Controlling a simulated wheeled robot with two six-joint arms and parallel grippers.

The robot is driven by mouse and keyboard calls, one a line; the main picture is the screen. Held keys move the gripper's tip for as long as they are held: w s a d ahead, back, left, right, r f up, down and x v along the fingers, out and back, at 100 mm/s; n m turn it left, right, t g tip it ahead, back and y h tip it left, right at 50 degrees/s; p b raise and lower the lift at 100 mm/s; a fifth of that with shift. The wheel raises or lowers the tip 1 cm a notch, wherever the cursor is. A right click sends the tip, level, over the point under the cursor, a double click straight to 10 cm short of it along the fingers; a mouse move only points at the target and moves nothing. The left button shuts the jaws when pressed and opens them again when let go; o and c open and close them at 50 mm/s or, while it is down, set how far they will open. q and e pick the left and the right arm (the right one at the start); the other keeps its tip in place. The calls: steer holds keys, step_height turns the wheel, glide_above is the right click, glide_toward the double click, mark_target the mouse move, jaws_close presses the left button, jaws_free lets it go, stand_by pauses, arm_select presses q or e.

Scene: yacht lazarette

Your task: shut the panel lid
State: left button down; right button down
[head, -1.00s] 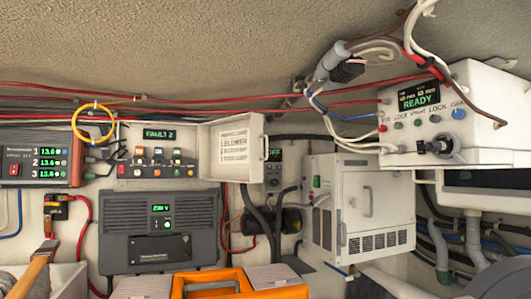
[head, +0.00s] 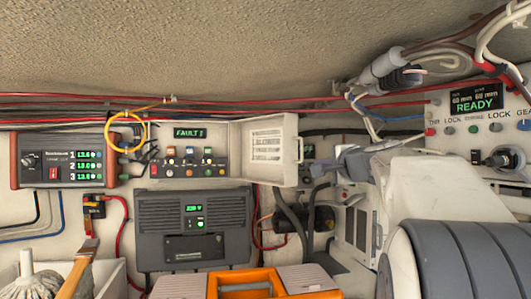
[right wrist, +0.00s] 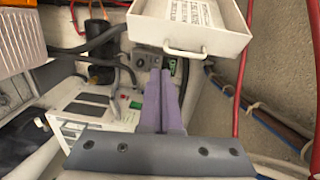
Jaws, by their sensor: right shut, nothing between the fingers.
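The panel (head: 183,152) is a box with a green "FAULT" display and a row of coloured switches. Its white lid (head: 265,148) stands open at the panel's right side, with printed text on its inner face and a small handle on its free edge. In the right wrist view the lid (right wrist: 187,28) is at the top, its handle (right wrist: 186,52) facing me. My right gripper (head: 345,168) is shut and empty, to the right of the lid. In the right wrist view its fingertips (right wrist: 160,74) show just below the handle, apparently apart from it. My left gripper is out of view.
A grey inverter box (head: 193,230) is below the panel, with an orange case (head: 250,280) in front. Cables run along the wall, and a READY control box (head: 475,115) is at the right.

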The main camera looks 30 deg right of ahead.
steer(key=s+d+r+m+h, duration=0.1)
steer(key=s+d+r, duration=0.1)
steer(key=d+r, duration=0.1)
steer(key=r+p+x, duration=0.1)
steer(key=p+x, duration=0.5)
steer(key=x, duration=0.4)
steer(key=a, duration=0.3)
steer(key=shift+a+f+t, duration=0.25)
steer(key=shift+a+t, duration=0.05)
steer(key=shift+a, duration=0.05)
